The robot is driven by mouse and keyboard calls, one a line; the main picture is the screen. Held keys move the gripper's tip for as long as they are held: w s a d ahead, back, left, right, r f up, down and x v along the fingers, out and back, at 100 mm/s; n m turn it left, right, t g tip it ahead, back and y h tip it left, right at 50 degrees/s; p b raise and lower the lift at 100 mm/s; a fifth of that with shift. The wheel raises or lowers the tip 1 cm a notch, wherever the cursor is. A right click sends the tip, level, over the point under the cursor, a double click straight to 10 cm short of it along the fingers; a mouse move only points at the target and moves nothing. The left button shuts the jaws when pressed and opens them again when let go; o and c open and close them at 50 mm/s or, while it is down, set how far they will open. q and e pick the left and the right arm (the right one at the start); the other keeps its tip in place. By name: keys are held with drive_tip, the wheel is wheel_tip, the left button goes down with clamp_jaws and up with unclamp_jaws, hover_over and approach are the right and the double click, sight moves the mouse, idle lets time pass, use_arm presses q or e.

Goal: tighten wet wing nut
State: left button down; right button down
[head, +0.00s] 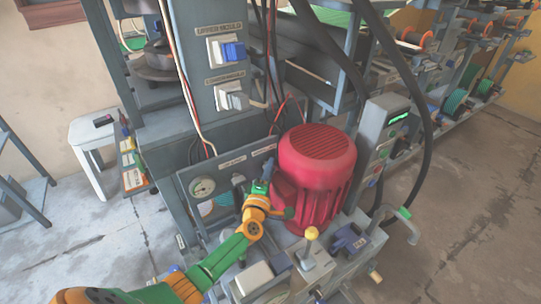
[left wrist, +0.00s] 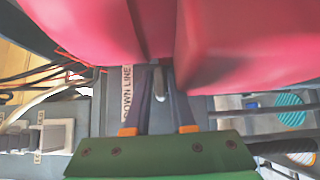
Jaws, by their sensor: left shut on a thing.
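My left gripper (head: 262,184) reaches in from the lower left, in front of the small gauge panel and close against the left side of the red motor (head: 317,165). In the left wrist view its two dark fingers (left wrist: 160,88) with orange bases run forward under the red housing (left wrist: 240,45). They are shut on a small grey metal piece (left wrist: 159,82), which seems to be the wing nut. Its wings are mostly hidden by the fingers and the housing, and I cannot tell whether it is wet. My right gripper is not in view.
A panel with a round gauge (head: 203,187) is left of the gripper. A yellow-knobbed lever (head: 312,233) and a control box with a green display (head: 384,135) stand near the motor. Dark hoses (head: 424,110) hang at right. A white stool (head: 92,140) stands at left.

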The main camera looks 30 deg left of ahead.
use_arm(q)
drive_tip(key=shift+a+r, duration=0.1)
drive_tip(key=shift+r, duration=0.05)
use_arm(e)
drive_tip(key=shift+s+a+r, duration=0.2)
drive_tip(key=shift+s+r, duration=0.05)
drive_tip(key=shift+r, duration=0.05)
use_arm(q)
drive_tip(key=c, duration=0.9)
unclamp_jaws()
drive_tip(key=shift+a, duration=0.1)
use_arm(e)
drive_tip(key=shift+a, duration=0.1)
use_arm(q)
drive_tip(key=shift+s, duration=0.1)
drive_tip(key=shift+s+p, duration=0.3)
drive_tip(key=shift+s, duration=0.05)
drive_tip(key=p+v, duration=0.1)
drive_tip(key=v, duration=0.5)
drive_tip(key=shift+p, duration=0.35)
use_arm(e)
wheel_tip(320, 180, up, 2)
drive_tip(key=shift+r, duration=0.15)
